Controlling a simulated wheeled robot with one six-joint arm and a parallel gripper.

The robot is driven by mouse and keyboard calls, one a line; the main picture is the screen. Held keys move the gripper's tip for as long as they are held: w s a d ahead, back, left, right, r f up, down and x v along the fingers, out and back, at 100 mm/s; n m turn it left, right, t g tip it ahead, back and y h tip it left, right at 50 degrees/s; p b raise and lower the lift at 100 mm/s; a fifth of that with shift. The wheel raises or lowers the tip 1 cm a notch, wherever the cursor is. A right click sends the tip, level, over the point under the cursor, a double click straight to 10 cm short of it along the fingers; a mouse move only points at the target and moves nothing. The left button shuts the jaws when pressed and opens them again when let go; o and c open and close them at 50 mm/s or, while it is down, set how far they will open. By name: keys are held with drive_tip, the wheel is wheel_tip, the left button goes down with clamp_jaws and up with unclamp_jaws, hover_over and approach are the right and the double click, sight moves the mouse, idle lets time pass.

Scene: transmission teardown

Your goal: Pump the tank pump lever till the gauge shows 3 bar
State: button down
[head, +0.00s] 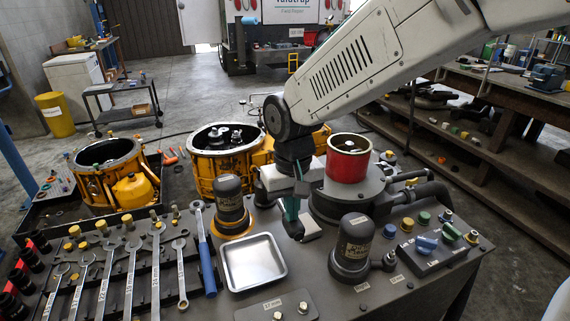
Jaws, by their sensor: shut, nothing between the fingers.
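My gripper (297,236) hangs from the white arm over the middle of the dark bench, fingers pointing down and shut, with nothing held. It is left of a red cylinder (348,164) on a round grey base (335,205), and between two dark capped cylinders: one on a yellow ring (230,205) to the left and one (353,243) to the front right. A small pale block is right beside the fingertips; I cannot tell if they touch it. I cannot make out with certainty which part is the tank pump lever, and no gauge reading is legible.
A square metal tray (252,263) lies in front of my gripper, empty. Several wrenches (130,275) and a blue-handled tool (206,262) lie at left. Dark pipes and a panel with blue and green knobs (449,231) are at right. Yellow housings (222,163) stand behind the bench.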

drive_tip(key=shift+f, duration=0.8)
drive_tip(key=shift+r, duration=3.9)
drive_tip(key=shift+r, duration=3)
drive_tip(key=s+d+f+m+t, duration=0.1)
drive_tip(key=s+d+f+m, duration=0.2)
drive_tip(key=s+d, duration=1.6)
drive_tip(key=shift+s+d, duration=0.25)
drive_tip(key=shift+d, duration=0.65)
